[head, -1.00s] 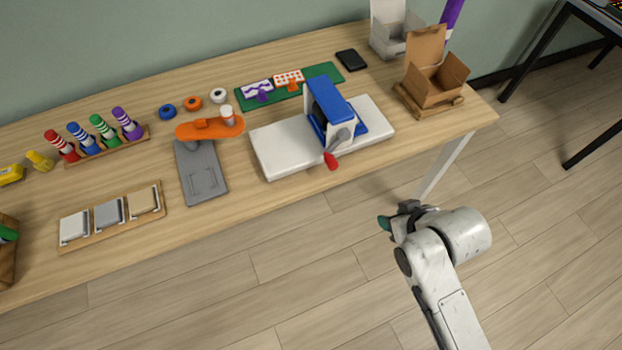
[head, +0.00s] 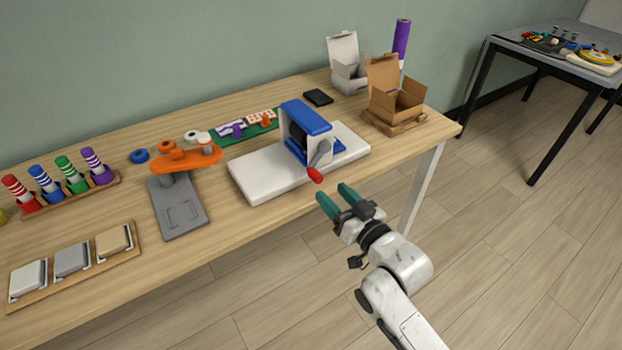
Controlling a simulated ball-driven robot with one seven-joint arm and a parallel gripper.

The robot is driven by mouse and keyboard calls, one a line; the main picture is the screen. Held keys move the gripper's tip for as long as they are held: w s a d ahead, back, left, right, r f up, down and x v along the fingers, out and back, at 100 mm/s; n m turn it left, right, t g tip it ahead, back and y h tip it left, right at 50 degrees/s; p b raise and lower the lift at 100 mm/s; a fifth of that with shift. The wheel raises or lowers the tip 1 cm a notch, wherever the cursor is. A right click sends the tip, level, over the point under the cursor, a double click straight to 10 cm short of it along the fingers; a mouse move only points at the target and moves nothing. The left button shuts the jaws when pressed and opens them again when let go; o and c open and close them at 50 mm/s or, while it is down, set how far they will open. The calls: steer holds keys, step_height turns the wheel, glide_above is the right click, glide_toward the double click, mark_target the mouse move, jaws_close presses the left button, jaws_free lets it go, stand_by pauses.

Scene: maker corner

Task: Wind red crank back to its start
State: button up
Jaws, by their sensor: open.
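The red crank knob (head: 315,174) sits at the lower end of a grey crank arm (head: 321,154) on the front right of a blue and white winder (head: 305,119). The knob hangs low, over the front edge of a white base block (head: 263,185). My gripper (head: 334,194) is open and empty, with two green fingers pointing up and left toward the knob. The fingertips are just below and to the right of the knob in the picture; they appear apart from it.
An orange press (head: 189,157) on a grey base stands to the left. A cardboard box (head: 396,104) on a wooden stand is near the table's right end. Open floor lies in front.

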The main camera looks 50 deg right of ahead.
mark_target(320, 180)
steer(key=x, duration=0.8)
steer(key=shift+w+d, duration=0.15)
steer(key=shift+w, duration=0.05)
jaws_close()
stand_by(0.4)
